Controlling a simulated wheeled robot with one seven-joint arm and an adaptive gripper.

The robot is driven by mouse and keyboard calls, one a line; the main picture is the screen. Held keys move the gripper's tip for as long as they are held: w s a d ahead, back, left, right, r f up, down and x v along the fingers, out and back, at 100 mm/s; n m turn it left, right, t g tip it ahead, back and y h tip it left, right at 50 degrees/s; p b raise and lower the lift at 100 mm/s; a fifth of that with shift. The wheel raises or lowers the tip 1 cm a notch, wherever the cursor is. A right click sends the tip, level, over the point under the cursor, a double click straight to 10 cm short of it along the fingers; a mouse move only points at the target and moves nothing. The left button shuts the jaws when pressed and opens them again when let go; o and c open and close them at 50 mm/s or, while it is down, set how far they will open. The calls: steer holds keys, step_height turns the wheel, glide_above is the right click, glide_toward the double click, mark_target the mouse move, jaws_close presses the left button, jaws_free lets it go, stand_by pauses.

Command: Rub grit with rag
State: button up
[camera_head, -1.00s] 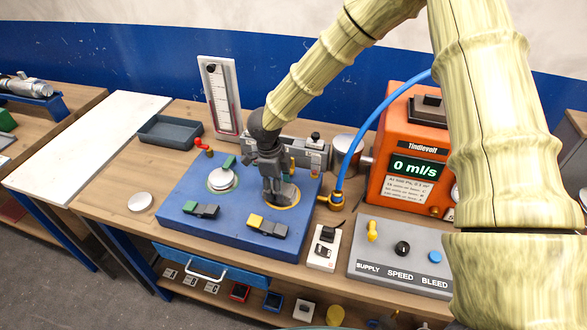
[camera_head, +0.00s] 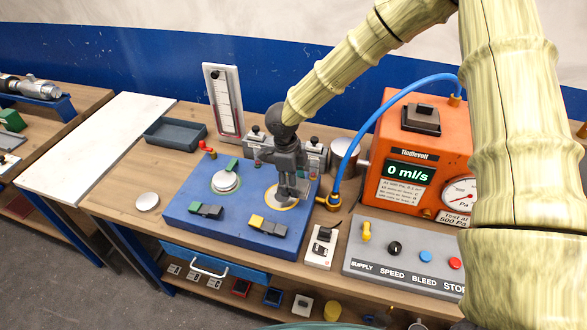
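My gripper (camera_head: 289,192) is dark grey and points down over the right-hand round port (camera_head: 277,203) of the blue block (camera_head: 214,230). The port has a pale tan rim, and my fingers hide most of its middle. The fingertips are at or just above it; I cannot tell whether they touch. I cannot make out a rag in or near the fingers, nor any grit. Whether the fingers are shut on something is too small to tell.
A blue hose (camera_head: 352,140) arches from the orange meter (camera_head: 410,140). A control panel (camera_head: 405,258) stands front right. A grey tray (camera_head: 174,133) sits at the back left.

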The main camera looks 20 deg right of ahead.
steer(key=shift+d+r, duration=0.1)
steer(key=shift+r, duration=1.65)
